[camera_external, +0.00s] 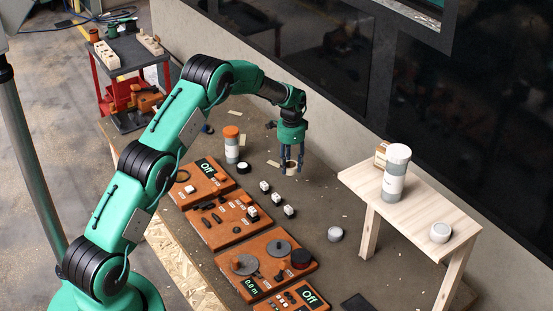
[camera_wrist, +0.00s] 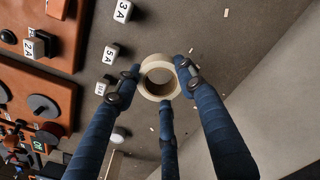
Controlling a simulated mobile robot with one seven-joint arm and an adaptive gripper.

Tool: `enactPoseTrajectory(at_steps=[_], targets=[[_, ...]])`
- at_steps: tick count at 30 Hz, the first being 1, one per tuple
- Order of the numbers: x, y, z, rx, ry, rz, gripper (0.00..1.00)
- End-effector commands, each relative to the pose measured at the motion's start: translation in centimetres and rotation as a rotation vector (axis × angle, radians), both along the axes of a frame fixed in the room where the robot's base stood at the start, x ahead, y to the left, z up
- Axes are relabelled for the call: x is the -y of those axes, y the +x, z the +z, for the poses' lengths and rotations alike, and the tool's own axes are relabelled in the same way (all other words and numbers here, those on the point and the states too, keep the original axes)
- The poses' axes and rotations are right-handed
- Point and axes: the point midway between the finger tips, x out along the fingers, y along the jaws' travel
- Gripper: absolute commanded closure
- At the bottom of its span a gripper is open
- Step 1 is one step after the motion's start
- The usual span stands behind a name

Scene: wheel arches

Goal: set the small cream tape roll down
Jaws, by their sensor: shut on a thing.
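The small cream tape roll (camera_wrist: 147,88) is a pale ring held between the blue fingers of my gripper (camera_wrist: 155,80) in the wrist view. The fingers touch its rim on opposite sides, and a third finger shows below it. In the external view my gripper (camera_external: 291,160) points down over the grey table top, with the tape roll (camera_external: 290,165) small and partly hidden between the fingertips. I cannot tell whether the roll touches the table.
Several white lettered cubes (camera_external: 265,186) stand nearby, left of my gripper. An orange-capped bottle (camera_external: 232,147) stands to its left. Orange panels (camera_external: 234,222) line the near side. A wooden stand (camera_external: 418,207) with a grey-white canister (camera_external: 396,172) is at right.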

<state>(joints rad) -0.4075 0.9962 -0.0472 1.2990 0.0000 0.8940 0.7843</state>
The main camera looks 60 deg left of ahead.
Motion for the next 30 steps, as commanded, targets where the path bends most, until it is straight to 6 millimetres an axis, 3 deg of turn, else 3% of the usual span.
enactPoseTrajectory(at_steps=[15,21,30], targets=[[-11.1,-7.5,0.3,-0.001,-0.001,-0.125,0.85],[-12.6,-8.7,0.3,-0.001,-0.001,-0.148,0.85],[-12.6,-8.7,0.2,0.0,-0.001,-0.15,0.85]])
